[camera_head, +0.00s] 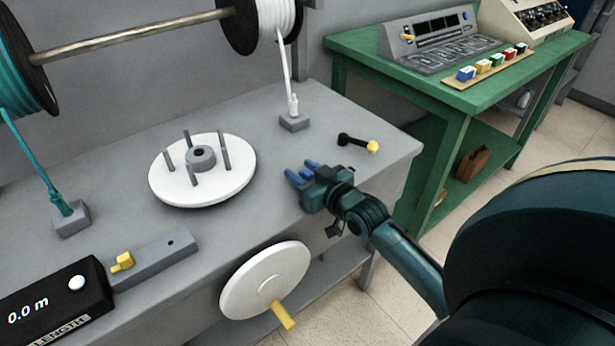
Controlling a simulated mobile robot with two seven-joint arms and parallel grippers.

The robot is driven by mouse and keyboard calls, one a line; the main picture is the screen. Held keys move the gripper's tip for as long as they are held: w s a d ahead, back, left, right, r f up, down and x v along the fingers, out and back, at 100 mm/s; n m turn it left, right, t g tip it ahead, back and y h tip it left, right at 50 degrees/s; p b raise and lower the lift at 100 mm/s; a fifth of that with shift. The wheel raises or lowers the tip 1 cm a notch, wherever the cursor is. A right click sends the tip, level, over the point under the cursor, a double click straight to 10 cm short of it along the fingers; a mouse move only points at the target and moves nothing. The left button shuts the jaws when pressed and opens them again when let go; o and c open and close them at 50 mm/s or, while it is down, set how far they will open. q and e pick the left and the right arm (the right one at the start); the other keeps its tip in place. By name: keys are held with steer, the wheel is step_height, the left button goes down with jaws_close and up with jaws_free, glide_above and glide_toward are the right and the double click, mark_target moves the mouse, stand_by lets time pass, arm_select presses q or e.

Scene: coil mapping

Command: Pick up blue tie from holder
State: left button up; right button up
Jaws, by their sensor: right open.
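A row of small coloured blocks sits on a tan strip, apparently the holder (495,68), near the front edge of the green table. The blue one, apparently the blue tie (466,73), is at the left end of the row. My right gripper (302,170) is open, with two blue fingers apart and nothing seen between them. It is over the right part of the grey bench, well to the left of the holder and nearer to me. My left gripper is not in view.
The grey bench (330,110) carries a white disc with pegs (225,185), a black-and-yellow crank (358,143) close behind my right gripper, and a length counter (55,305). A grey console (440,40) stands behind the holder on the green table (370,45).

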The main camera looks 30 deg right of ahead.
steer(key=shift+w, duration=0.2)
steer(key=shift+c, duration=0.6)
jaws_close()
steer(key=shift+r, duration=0.1)
